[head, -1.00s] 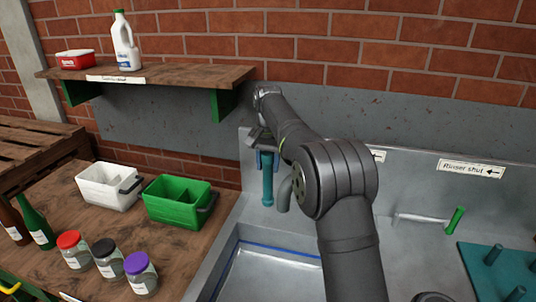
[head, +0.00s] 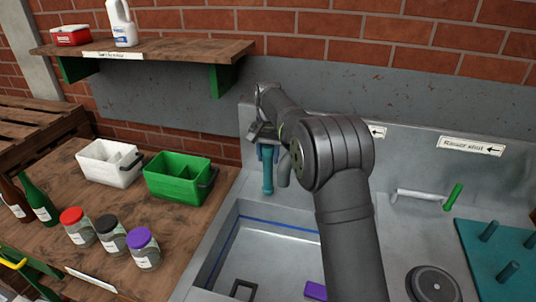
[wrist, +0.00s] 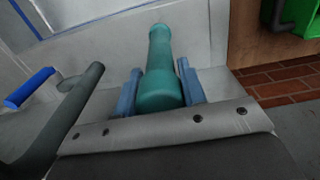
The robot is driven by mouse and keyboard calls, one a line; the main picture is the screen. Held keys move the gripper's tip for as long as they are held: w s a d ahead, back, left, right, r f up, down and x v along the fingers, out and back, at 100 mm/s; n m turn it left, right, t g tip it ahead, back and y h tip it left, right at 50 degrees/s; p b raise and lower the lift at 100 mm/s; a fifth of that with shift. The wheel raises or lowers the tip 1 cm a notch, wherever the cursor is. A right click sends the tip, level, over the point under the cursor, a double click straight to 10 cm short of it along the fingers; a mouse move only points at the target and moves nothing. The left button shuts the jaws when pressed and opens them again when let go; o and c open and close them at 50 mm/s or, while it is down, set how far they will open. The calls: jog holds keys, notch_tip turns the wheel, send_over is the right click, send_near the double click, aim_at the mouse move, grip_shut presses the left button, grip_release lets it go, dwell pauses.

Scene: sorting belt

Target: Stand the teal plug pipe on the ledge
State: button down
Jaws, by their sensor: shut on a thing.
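The teal plug pipe (head: 267,178) hangs roughly upright below my gripper (head: 267,153) at the back left of the sink. In the wrist view the pipe (wrist: 160,55) runs away from me between the two blue fingers of my gripper (wrist: 160,92), which are shut on it. The steel ledge (head: 247,188) lies behind and beside the basin, under the pipe's lower end. I cannot tell whether the pipe touches it. My arm hides part of the ledge to the right.
A grey spout (head: 284,171) stands close right of the pipe. A blue lever (wrist: 30,88) shows in the wrist view. The basin (head: 255,255) opens in front. A green caddy (head: 178,190) and several jars stand on the wooden counter at left. A teal peg mat (head: 490,265) lies at right.

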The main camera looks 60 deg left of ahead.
jog(key=shift+f, duration=0.35)
dwell(0.3)
jog(key=c, duration=0.8)
grip_release()
notch_tip(320, 180, up, 17)
jog(key=shift+r, duration=0.2)
jog(key=shift+f, duration=0.15)
notch_tip(320, 180, down, 17)
jog(key=shift+f, duration=0.1)
dwell(0.5)
